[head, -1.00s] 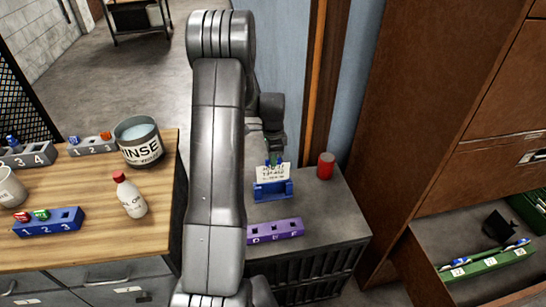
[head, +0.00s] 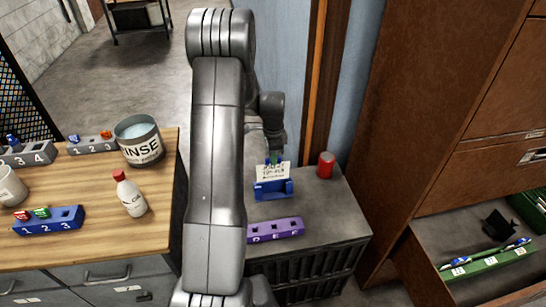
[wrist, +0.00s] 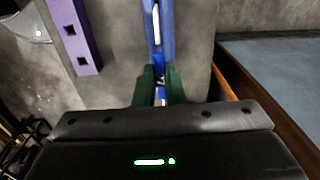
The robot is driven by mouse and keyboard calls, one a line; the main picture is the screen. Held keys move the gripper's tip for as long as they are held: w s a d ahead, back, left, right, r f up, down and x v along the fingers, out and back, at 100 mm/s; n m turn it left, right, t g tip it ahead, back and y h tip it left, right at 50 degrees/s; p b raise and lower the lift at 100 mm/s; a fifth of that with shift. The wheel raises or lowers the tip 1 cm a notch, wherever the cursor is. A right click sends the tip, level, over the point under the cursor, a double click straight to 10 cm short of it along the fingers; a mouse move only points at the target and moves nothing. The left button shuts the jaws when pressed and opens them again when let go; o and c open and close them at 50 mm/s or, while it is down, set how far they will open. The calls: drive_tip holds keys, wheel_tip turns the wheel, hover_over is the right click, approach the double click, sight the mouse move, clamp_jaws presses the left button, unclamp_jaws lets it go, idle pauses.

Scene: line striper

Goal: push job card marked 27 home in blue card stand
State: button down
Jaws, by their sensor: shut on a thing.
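The white job card (head: 273,171) stands upright at the blue card stand (head: 273,190) on the grey cabinet top. Its lettering is too small to read as 27. My gripper (head: 275,158) is at the card's top edge, with its fingers pointing down. In the wrist view, the green fingertips (wrist: 160,85) are closed on the card, which shows only as a thin edge between them. The blue stand (wrist: 163,30) lies just beyond the fingertips. I cannot tell how deep the card sits in the slot.
A purple block with square holes (head: 275,230) lies in front of the stand. A red can (head: 326,165) stands to its right. The wooden bench (head: 95,220) holds a rinse pot (head: 139,141) and a white bottle (head: 130,194). An open drawer (head: 470,285) is at right.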

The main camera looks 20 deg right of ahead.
drive_tip(key=shift+f+b, duration=2.85)
drive_tip(key=shift+f, duration=0.95)
idle(1.0)
drive_tip(key=c, duration=1.4)
unclamp_jaws()
drive_tip(key=shift+c, duration=0.2)
drive_tip(key=shift+o, duration=0.5)
drive_tip(key=shift+o, duration=1.2)
drive_tip(key=shift+r, duration=0.1)
drive_tip(key=shift+r+p, duration=2.05)
drive_tip(key=shift+r, duration=1.4)
drive_tip(key=shift+f, duration=0.1)
